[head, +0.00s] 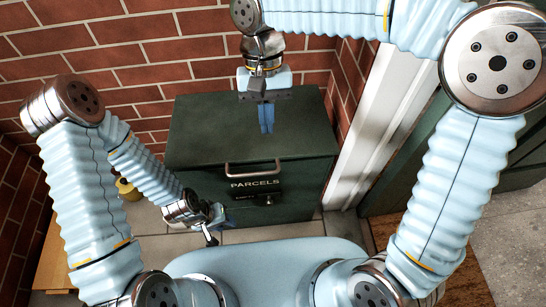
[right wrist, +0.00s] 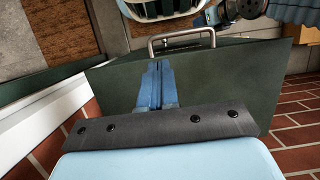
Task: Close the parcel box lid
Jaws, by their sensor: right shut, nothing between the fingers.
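The dark green parcel box (head: 305,190) stands against the brick wall, with "PARCELS" lettered on its front. Its lid (head: 205,130) lies down over the top, with a metal handle (head: 253,166) at the front edge; I cannot tell if it is fully flush. The lid (right wrist: 225,75) and handle (right wrist: 180,38) also show in the right wrist view. My right gripper (head: 267,131) is shut and empty, its blue fingers over the lid; contact is unclear. It also shows in the right wrist view (right wrist: 154,66). My left gripper (head: 222,222) is low by the box's front left; its fingers are unclear.
Brick walls (head: 110,60) enclose the box behind and at the right. A white door frame (head: 372,125) and a green door stand to the right. A small yellow object (head: 127,190) is on the left, partly behind my left arm. Pale floor tiles lie in front.

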